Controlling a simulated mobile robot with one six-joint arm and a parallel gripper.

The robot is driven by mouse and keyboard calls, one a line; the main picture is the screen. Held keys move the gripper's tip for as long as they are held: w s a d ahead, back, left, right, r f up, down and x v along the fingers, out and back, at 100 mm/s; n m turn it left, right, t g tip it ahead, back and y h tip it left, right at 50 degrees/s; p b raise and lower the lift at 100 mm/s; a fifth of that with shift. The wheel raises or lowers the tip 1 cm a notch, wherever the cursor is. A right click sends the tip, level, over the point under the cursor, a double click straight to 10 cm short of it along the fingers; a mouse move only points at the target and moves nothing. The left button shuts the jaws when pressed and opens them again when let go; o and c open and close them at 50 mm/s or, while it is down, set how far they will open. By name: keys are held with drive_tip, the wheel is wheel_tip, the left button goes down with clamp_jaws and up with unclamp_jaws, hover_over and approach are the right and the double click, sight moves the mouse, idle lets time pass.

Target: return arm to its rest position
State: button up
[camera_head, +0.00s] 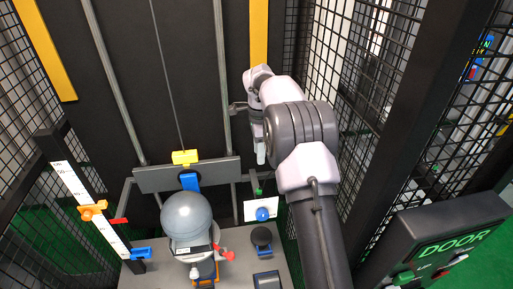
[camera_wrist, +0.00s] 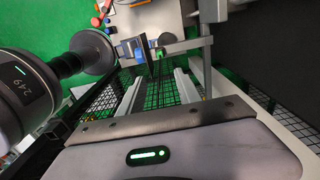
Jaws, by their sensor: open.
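My arm rises from the bottom of the head view and bends at the grey elbow toward the back of the tower. My gripper (camera_head: 261,154) hangs downward near the right guide rod, above the bench, small and partly hidden by my arm. In the wrist view my gripper (camera_wrist: 158,88) shows two pale fingers set apart, with nothing clearly held between them. A grey ball (camera_head: 187,214) sits below the crossbar (camera_head: 155,178), left of my gripper and apart from it. A yellow block (camera_head: 185,157) is on the crossbar, at the lower end of the cable.
The bench (camera_head: 238,240) carries a white card (camera_head: 262,207) with a blue knob (camera_head: 263,214). A scale with an orange slider (camera_head: 93,210) stands left. A door control panel (camera_head: 437,237) stands right. Black mesh (camera_head: 345,80) closes the right side, near my arm.

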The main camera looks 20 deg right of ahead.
drive_tip(key=s+a+r+n+t+b, duration=0.2)
drive_tip(key=s+a+r+n+b, duration=0.25)
drive_tip(key=s, duration=0.35)
drive_tip(key=s+a+r+n+t+b, duration=0.1)
drive_tip(key=s+a+r+n+b, duration=0.3)
drive_tip(key=s, duration=0.3)
drive_tip(key=s+a+f+n+t+b, duration=0.1)
drive_tip(key=s+a+f+n+b, duration=0.1)
drive_tip(key=s, duration=0.5)
drive_tip(key=s+a+f+n+t+y+b, duration=0.1)
drive_tip(key=s+a+f+n+b, duration=0.1)
drive_tip(key=s, duration=0.5)
drive_tip(key=s+a+f+n+y+b, duration=0.1)
drive_tip(key=s+a+f+n+b, duration=0.2)
drive_tip(key=s+f, duration=0.3)
drive_tip(key=shift+s+a+t, duration=0.4)
drive_tip(key=shift+s, duration=0.15)
